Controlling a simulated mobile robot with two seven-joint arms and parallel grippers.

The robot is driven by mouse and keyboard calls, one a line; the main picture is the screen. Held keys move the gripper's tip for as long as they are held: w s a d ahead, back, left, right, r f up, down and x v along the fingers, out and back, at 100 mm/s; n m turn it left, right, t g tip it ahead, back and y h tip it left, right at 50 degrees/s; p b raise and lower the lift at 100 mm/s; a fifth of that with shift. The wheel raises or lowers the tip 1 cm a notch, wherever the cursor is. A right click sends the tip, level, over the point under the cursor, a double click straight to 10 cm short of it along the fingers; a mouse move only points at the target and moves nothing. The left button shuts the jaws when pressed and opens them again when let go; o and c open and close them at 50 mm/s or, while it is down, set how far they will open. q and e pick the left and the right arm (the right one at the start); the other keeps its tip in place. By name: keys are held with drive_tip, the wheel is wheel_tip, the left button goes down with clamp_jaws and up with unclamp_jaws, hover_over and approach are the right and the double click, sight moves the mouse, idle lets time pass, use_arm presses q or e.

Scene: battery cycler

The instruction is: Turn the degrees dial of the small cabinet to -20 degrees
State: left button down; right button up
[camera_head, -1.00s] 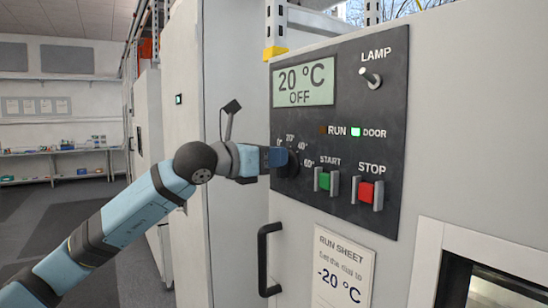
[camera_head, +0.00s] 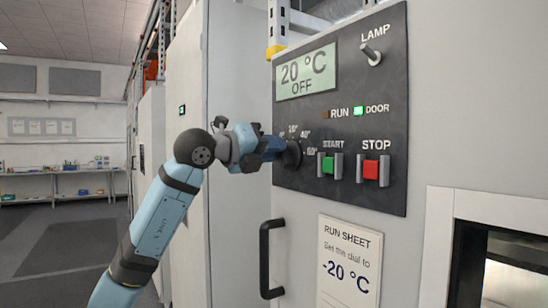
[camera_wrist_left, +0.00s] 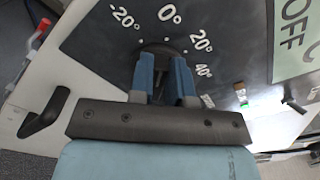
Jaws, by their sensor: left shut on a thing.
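The black degrees dial (camera_head: 293,154) is on the dark control panel (camera_head: 345,190) of the cabinet, partly covered by my left gripper (camera_head: 282,150). In the left wrist view the two blue fingers of this gripper (camera_wrist_left: 163,72) are shut on the dial (camera_wrist_left: 162,47), one on each side. Marks for -20, 0, 20 and 40 degrees show around it there; which one the dial points at is not clear. The display (camera_head: 306,73) reads 20 °C, OFF. My right gripper is not in view.
START (camera_head: 328,164) and STOP (camera_head: 372,169) buttons sit right of the dial, with a LAMP switch (camera_head: 371,54) above. The DOOR light is green. A black handle (camera_head: 266,258) stands out below the panel. The run sheet (camera_head: 348,262) says -20 °C.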

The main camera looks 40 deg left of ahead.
use_arm(q)
drive_tip(key=shift+w+a+f+n+b, duration=0.1)
drive_tip(key=shift+f+n+b, duration=0.1)
drive_tip(key=shift+n, duration=0.95)
drive_tip(key=shift+s+a+f+n+b, duration=0.1)
drive_tip(key=shift+f+n+b, duration=0.05)
drive_tip(key=shift+n, duration=1.05)
drive_tip(key=shift+w+a+f+n+b, duration=0.1)
drive_tip(key=shift+f+n+b, duration=0.1)
drive_tip(key=shift+n, duration=0.95)
drive_tip(key=c, duration=1.1)
unclamp_jaws()
